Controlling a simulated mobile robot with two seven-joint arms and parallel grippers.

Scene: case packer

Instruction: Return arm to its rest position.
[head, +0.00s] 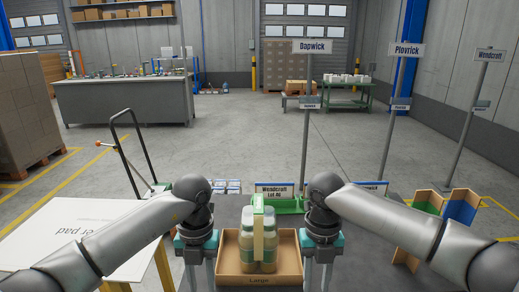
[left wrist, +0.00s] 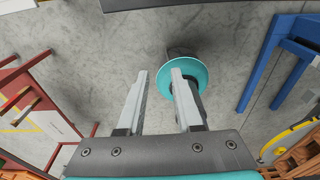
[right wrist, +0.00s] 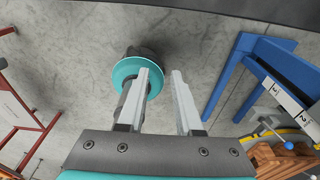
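My left gripper (head: 199,275) hangs at the left of an open cardboard tray marked "Large" (head: 258,281), its fingers pointing down. My right gripper (head: 320,275) hangs at the right of the tray in a near mirror pose. In the right wrist view its fingers (right wrist: 160,75) are also apart and empty. Both arms reach in from the lower corners. The tray holds several pale bottles (head: 268,245) with a green and tan piece over them. The lower fingertips are cut off in the head view.
A sign reading "Wendcraft Lot A6" (head: 273,190) and a green bin (head: 290,206) stand behind the tray. The floor beyond is mostly clear.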

